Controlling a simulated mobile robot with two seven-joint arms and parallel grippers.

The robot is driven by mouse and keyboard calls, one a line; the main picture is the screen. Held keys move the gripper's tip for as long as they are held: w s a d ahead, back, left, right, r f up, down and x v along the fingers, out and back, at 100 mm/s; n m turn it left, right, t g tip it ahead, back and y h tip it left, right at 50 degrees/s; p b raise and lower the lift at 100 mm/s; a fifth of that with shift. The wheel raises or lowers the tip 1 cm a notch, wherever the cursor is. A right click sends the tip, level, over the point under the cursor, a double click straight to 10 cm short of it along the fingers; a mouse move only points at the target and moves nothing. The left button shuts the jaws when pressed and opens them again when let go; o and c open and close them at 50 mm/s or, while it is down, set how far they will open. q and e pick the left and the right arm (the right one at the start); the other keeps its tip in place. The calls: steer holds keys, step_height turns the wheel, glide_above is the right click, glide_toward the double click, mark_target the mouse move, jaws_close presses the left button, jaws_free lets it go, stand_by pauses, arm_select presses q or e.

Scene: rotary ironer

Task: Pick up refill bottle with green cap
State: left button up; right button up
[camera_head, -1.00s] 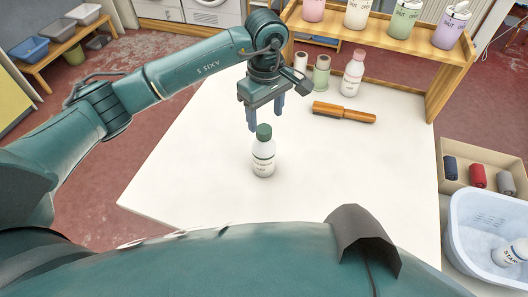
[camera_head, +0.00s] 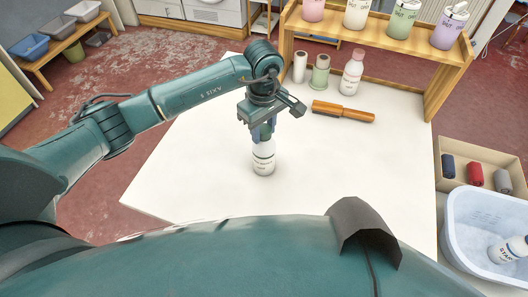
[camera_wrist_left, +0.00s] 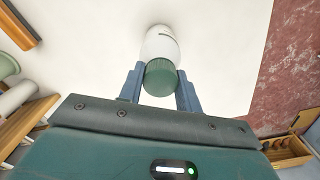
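The refill bottle with the green cap (camera_head: 264,158) stands upright on the white table (camera_head: 200,185). It is white with a printed label. My left gripper (camera_head: 264,133) is directly above it, its two fingers pointing down on either side of the cap. The left wrist view shows the green cap (camera_wrist_left: 161,79) between the blue fingertips (camera_wrist_left: 160,72), with the white body beyond. The fingers are very close to the cap; I cannot tell whether they press on it. My right gripper is not in view.
A wooden shelf (camera_head: 440,72) edges the table. A white basin (camera_head: 462,225) stands at right.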

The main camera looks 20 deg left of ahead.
arm_select(q)
jaws_close()
